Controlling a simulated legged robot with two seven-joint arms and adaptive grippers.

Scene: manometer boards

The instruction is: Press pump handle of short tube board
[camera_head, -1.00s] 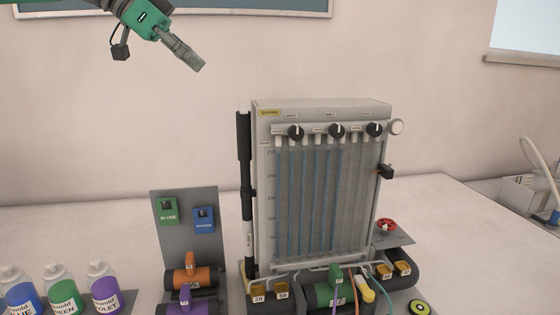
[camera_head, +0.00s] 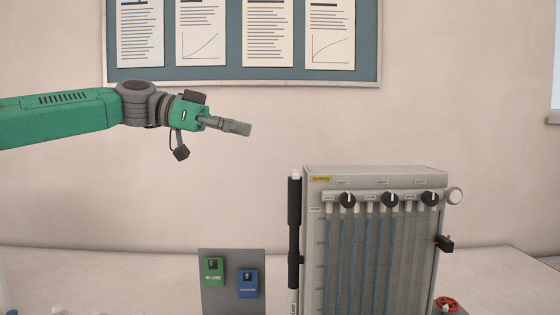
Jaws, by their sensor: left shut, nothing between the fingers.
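The tube board (camera_head: 312,245) is a tall grey panel with blue columns and black knobs, standing upright at the lower right. Its lower part is cut off by the frame. A slim upright pump with a black grip (camera_head: 294,202) and a white tip stands along its left side; I take this as the pump handle. My left gripper (camera_head: 247,129) is shut and empty, pointing right, up and to the left of the pump's top. It appears apart from the pump and board. My right gripper is not in view.
A grey stand with a green IN USE tag (camera_head: 214,277) and a blue tag (camera_head: 247,284) is left of the board. A red wheel (camera_head: 447,304) shows at the lower right. A notice board (camera_head: 240,76) hangs on the wall. The table is clear at far right.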

